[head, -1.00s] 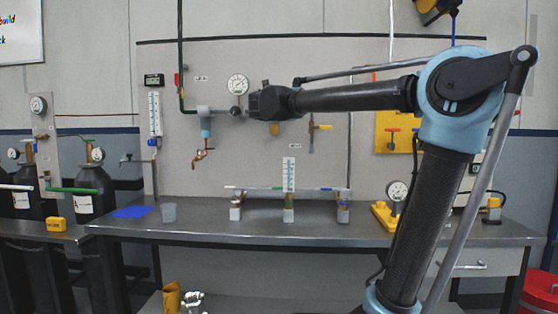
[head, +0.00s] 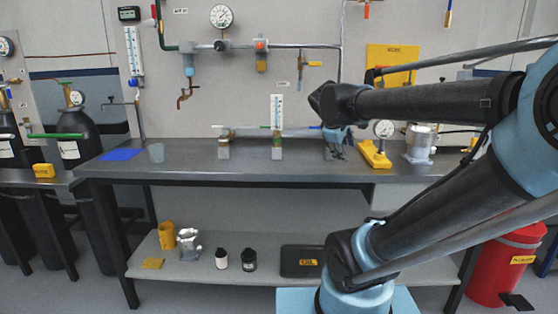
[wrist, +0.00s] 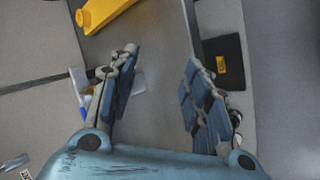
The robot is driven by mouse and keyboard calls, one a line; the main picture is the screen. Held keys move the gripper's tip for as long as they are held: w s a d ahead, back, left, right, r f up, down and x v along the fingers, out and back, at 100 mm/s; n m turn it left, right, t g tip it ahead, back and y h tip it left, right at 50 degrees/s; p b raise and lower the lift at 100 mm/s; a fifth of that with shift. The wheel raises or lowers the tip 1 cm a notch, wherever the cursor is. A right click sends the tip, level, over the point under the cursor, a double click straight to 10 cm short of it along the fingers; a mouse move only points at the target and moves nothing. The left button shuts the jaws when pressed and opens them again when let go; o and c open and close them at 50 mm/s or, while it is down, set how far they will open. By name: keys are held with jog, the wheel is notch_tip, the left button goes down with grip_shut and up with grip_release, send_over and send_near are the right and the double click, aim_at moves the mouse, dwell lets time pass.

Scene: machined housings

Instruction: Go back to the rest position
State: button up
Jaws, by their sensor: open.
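My gripper shows in the wrist view (wrist: 158,85) with its two blue padded fingers spread apart and nothing between them. In the head view my gripper (head: 340,143) is small and partly hidden at the end of the dark arm link, in front of the right part of the bench. Whether it touches the right support of the rod stand there cannot be told.
The grey workbench (head: 190,172) carries a rod stand (head: 277,150), a yellow gauge base (head: 374,153) and a metal housing (head: 421,142). The lower shelf (head: 210,273) holds a black case (head: 300,261) and bottles. A red bin (head: 505,268) stands at right.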

jog(key=s+a+f+m+g+y, duration=0.1)
jog(key=s+f+m+g+y, duration=0.1)
jog(key=s+f+m, duration=0.3)
jog(key=s+a+f+m+g+y, duration=0.2)
jog(key=s+f+m, duration=0.3)
jog(key=s+f, duration=0.8)
jog(key=shift+s+f+g+y, duration=0.3)
jog(key=shift+s+f+y, duration=0.1)
jog(key=shift+f, duration=0.4)
jog(key=shift+w, duration=0.1)
